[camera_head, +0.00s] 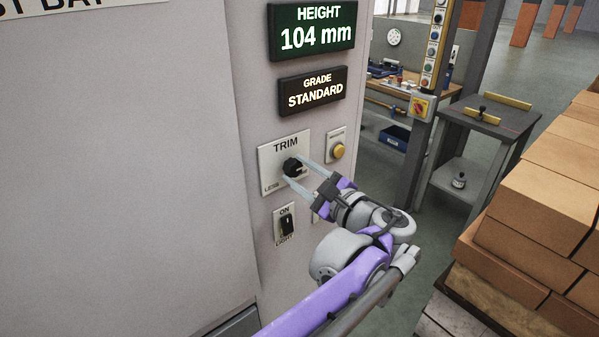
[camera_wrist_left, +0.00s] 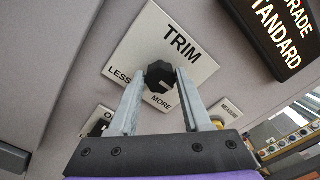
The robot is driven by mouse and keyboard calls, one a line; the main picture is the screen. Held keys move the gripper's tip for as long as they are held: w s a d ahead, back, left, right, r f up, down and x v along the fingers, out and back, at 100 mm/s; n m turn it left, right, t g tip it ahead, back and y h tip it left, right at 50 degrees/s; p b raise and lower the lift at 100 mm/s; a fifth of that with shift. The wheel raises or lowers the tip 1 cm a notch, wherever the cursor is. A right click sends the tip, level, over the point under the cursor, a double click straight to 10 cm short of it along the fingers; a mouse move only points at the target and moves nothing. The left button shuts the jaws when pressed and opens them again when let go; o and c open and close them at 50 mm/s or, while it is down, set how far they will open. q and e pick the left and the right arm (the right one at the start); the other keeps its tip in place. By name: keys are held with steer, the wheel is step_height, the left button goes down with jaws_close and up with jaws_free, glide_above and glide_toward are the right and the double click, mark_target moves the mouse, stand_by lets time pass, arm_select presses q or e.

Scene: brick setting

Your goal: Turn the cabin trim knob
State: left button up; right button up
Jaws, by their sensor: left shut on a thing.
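The trim knob (camera_head: 292,165) is black and lobed, on a white plate (camera_head: 270,178) marked TRIM on the grey cabin wall. My left gripper (camera_head: 293,170) is shut on the knob, with one finger on each side of it. In the left wrist view the knob (camera_wrist_left: 158,72) sits between the fingertips of the left gripper (camera_wrist_left: 161,80). A pale mark shows on the knob's face there, and LESS and MORE are printed on the plate. My right gripper is in neither view.
Above are a display (camera_head: 312,33) reading HEIGHT 104 mm and another (camera_head: 312,92) reading GRADE STANDARD. A yellow button (camera_head: 338,151) is right of the plate; a black light switch (camera_head: 287,225) is below. Stacked bricks (camera_head: 545,190) stand at right, with open floor behind.

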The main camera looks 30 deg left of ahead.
arm_select(q)
jaws_close()
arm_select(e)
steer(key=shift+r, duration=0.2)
arm_select(q)
steer(key=n+p, duration=0.3)
steer(key=n, duration=0.2)
steer(key=shift+n, duration=0.4)
steer(key=n+p, duration=0.2)
steer(key=n, duration=0.3)
steer(key=shift+f+n, duration=0.1)
steer(key=shift+n, duration=0.3)
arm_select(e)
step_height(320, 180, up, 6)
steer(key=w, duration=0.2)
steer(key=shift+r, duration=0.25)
arm_select(q)
steer(key=shift+p, duration=0.3)
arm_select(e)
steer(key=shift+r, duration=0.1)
arm_select(q)
steer(key=o, duration=1.1)
jaws_free()
